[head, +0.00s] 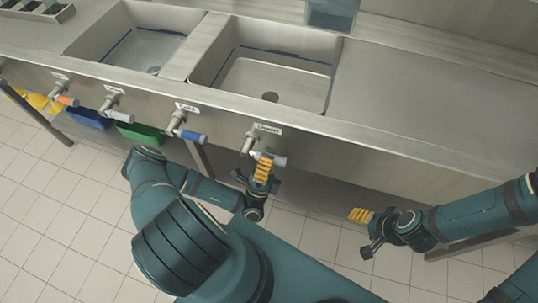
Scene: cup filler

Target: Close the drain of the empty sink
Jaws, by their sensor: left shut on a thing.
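The right sink basin (285,85) looks empty, with a dark drain hole (270,97) in its bare floor. The left sink basin (150,50) also shows a drain hole; I cannot tell if it holds water. Several labelled levers line the counter front. The rightmost lever (279,160), with a pale grey handle, sits below the right basin. My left gripper (263,165) is shut on this handle, its yellow fingers covering part of it. My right gripper (360,215) is away to the right, below the counter, touching nothing visible; its finger gap is not clear.
Other levers have orange (67,100), white (118,116) and blue (190,135) handles. A blue bin (88,118) and a green bin (142,133) are under the counter at left. The right countertop (430,95) is clear.

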